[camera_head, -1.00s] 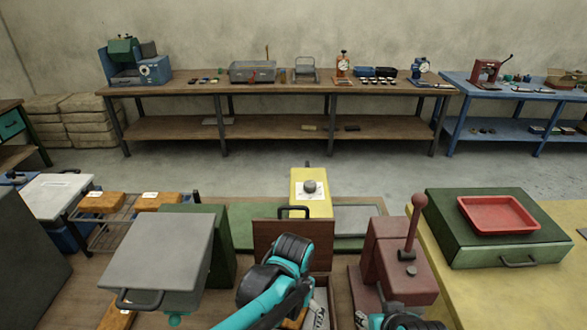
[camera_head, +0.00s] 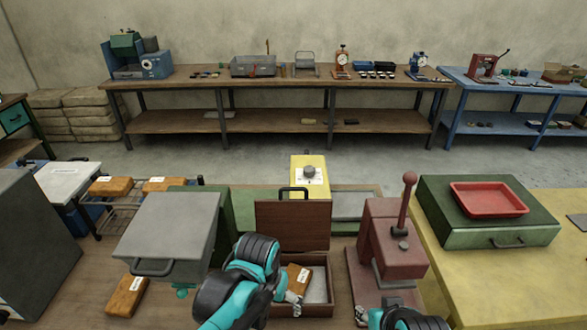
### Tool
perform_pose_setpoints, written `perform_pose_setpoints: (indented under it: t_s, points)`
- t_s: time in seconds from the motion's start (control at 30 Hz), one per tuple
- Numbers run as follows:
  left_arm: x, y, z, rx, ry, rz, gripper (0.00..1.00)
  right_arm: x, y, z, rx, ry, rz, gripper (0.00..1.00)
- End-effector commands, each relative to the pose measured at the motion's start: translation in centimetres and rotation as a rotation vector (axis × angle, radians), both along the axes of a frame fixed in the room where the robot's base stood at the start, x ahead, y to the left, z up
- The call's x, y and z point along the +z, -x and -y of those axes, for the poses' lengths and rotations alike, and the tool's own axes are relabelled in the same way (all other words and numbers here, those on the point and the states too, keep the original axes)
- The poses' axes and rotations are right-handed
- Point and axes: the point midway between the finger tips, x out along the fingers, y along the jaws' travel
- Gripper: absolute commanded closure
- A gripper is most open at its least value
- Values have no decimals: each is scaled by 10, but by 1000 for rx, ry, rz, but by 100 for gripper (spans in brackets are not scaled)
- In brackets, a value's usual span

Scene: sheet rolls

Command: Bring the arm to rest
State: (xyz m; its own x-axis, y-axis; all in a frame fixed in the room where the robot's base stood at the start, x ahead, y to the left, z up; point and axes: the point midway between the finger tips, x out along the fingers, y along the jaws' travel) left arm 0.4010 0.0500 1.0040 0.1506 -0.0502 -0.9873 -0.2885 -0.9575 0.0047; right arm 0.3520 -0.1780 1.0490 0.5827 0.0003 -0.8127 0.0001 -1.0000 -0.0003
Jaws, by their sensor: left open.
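The box's lid (camera_head: 292,226) stands upright at the back. My right arm shows at the bottom edge, with a small part of the right gripper (camera_head: 361,314) in view by the dark red lever press (camera_head: 393,242); its jaw state is unclear.
A grey-lidded machine (camera_head: 170,228) stands left of the left arm. Another orange block (camera_head: 127,296) lies below it. More blocks sit on a wire rack (camera_head: 125,205). A yellow dial box (camera_head: 310,177) is behind. A red tray (camera_head: 489,199) sits on a green case (camera_head: 450,220) at the right.

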Motion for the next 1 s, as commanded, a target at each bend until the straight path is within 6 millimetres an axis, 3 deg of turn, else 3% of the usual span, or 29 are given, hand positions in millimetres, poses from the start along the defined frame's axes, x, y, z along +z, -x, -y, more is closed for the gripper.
perform_pose_setpoints:
  t_s: [0.3,0.5,0.7,1.0]
  points:
    - [29,23,-70,148,50,217,7,-3,0,0,0,0,0,60]
    - [38,41,-111,248,63,384,7,-5,0,0,0,0,0,60]
    - [40,49,-127,287,63,456,7,-5,0,0,0,0,0,60]
    - [40,49,-128,288,62,461,7,-5,0,0,0,0,0,60]
